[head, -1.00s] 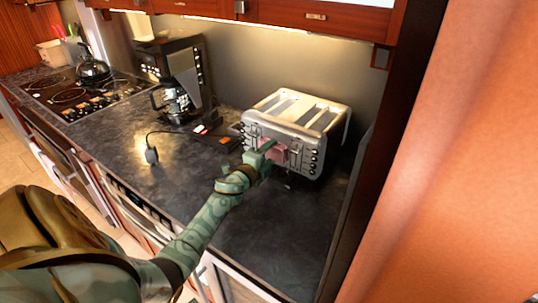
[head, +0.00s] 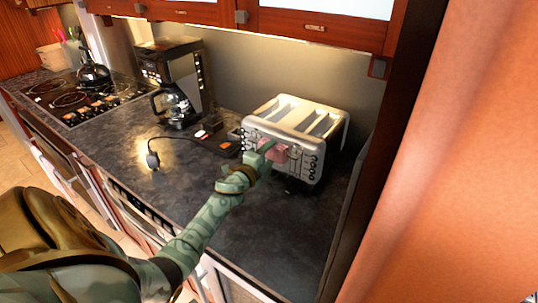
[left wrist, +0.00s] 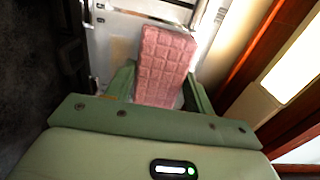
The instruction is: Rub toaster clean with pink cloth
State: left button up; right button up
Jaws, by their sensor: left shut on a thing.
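The silver toaster (head: 296,122) stands on the dark counter near the back wall, at the right end. My left gripper (head: 268,152) is at the toaster's front face, shut on the pink cloth (head: 275,152). The cloth lies in front of the middle of that face, between the knobs; whether it touches cannot be told for certain. In the left wrist view, the pink quilted cloth (left wrist: 165,62) sticks out between the green fingers (left wrist: 157,88), with the toaster's metal front (left wrist: 117,45) behind it. My right gripper is not in view.
A coffee maker (head: 175,75) with a glass pot stands left of the toaster. A black cord (head: 178,138) with a plug lies on the counter (head: 110,145). A stove with a kettle (head: 92,68) is at far left. A tall wooden panel (head: 390,140) bounds the right. Cabinets hang above.

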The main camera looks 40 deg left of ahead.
pick_arm(q)
jog(key=shift+r+p, duration=0.3)
jog(key=shift+r, duration=0.3)
jog(key=shift+f, duration=0.15)
jog(key=shift+f+b, duration=0.8)
jog(key=shift+b, duration=0.15)
jog(key=shift+f+b, duration=0.65)
jog(key=shift+f, duration=0.15)
jog(key=shift+f+b, duration=0.85)
jog(key=shift+f, duration=0.05)
jog(key=shift+r, duration=0.1)
